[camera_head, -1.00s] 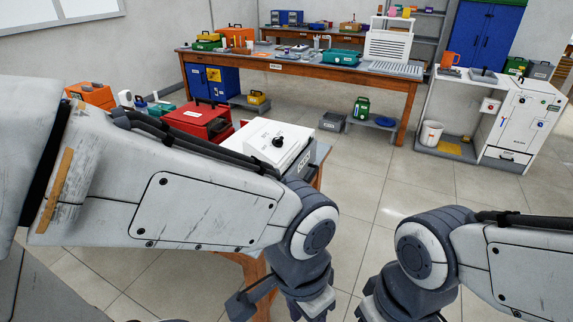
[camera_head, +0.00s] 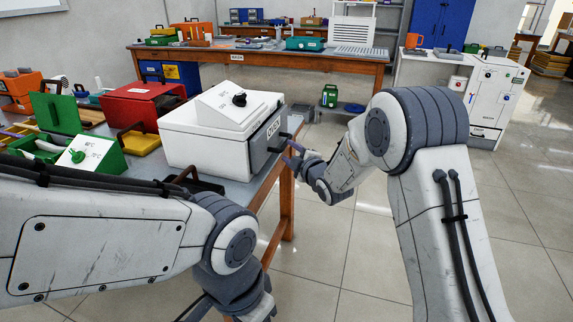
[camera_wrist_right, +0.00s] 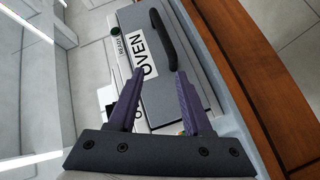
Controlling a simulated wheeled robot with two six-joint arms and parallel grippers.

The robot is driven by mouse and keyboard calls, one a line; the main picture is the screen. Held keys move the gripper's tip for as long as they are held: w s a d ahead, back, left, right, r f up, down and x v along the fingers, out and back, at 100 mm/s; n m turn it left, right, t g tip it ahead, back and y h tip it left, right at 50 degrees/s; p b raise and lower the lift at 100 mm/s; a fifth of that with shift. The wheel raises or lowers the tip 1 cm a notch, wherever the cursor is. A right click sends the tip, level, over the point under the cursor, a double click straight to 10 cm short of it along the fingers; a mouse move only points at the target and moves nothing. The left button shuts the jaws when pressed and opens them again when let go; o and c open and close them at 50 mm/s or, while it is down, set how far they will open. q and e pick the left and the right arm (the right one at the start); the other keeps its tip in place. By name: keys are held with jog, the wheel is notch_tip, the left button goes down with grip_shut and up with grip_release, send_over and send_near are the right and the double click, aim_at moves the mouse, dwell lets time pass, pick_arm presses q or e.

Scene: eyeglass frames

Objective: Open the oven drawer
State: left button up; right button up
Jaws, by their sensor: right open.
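The oven (camera_head: 190,132) is a white box with a sloped top and a black knob, standing on the table at centre. Its grey drawer front (camera_head: 262,150) faces right and carries an OVEN label and a dark handle (camera_head: 284,138). The drawer looks closed. In the right wrist view, the black handle (camera_wrist_right: 172,42) stands out from the grey drawer front (camera_wrist_right: 185,98). My right gripper (camera_head: 293,154) is open just beside the handle. In the right wrist view its purple fingers (camera_wrist_right: 157,76) point toward the handle's near end, with nothing visible between them. My left gripper is out of the frame.
The table's wooden edge (camera_head: 270,185) runs close beside the drawer. A red box (camera_head: 140,105), a green case (camera_head: 95,155) and a yellow tray (camera_head: 140,142) crowd the table left of the oven. Open floor (camera_head: 330,230) lies to the right. A back bench (camera_head: 250,57) stands farther off.

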jog(key=w+d+f+n+t+y+b, duration=0.2)
jog(key=w+d+f+n+t+b, duration=0.1)
jog(key=d+f, duration=0.15)
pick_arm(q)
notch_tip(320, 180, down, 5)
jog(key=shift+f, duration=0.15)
pick_arm(e)
jog(key=x, duration=1.1)
jog(key=shift+s+a+f, duration=0.2)
jog(key=shift+a+f, duration=0.05)
jog(key=shift+a, duration=0.1)
grip_shut()
dwell(0.5)
